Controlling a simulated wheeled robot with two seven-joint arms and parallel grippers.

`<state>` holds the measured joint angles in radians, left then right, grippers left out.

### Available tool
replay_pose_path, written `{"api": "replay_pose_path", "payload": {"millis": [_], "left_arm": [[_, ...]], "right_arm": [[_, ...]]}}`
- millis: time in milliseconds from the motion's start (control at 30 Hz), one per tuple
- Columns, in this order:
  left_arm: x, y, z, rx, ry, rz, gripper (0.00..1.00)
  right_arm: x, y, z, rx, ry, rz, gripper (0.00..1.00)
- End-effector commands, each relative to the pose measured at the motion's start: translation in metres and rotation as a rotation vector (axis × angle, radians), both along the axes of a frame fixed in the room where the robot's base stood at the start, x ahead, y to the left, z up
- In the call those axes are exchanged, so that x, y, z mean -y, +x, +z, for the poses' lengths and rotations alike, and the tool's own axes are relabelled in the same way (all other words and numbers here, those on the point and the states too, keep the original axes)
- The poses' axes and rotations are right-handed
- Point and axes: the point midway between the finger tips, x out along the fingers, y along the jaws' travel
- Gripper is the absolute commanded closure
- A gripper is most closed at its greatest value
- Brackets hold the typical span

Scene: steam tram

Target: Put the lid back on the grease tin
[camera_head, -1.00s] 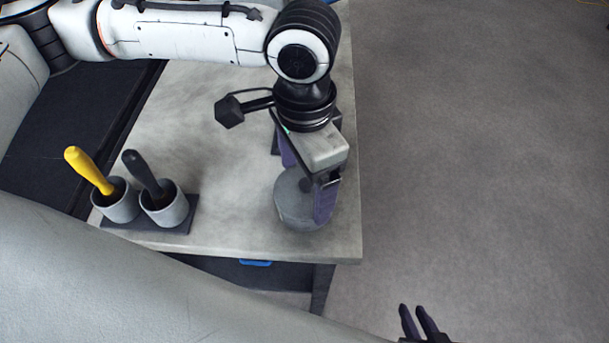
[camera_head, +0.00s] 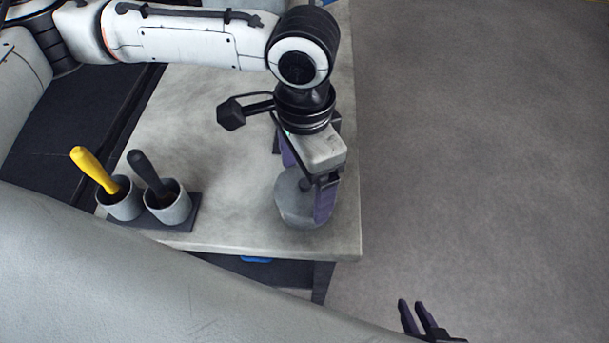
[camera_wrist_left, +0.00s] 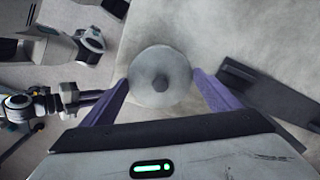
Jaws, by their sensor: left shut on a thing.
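The grease tin cannot be told apart from the lid; the near finger covers part of the side. My right gripper (camera_head: 413,318) is low, off the table, open and empty.
Two grey cups, one with a yellow handle (camera_head: 121,205) and one with a black handle (camera_head: 171,207), stand on a dark base (camera_head: 185,220) at the left. The grey table (camera_head: 225,165) is bare between them and my left gripper. Its right edge is close to the gripper.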

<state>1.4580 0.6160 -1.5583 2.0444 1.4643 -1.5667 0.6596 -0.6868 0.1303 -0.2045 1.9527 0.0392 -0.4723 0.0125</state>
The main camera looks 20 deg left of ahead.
Motion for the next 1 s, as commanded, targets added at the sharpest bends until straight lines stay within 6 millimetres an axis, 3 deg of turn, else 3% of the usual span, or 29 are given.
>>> {"api": "replay_pose_path", "payload": {"millis": [1000], "left_arm": [[0.000, 0.000, 0.000, 0.001, -0.001, 0.000, 0.38]], "right_arm": [[0.000, 0.001, 0.014, 0.002, 0.000, -0.001, 0.79]]}}
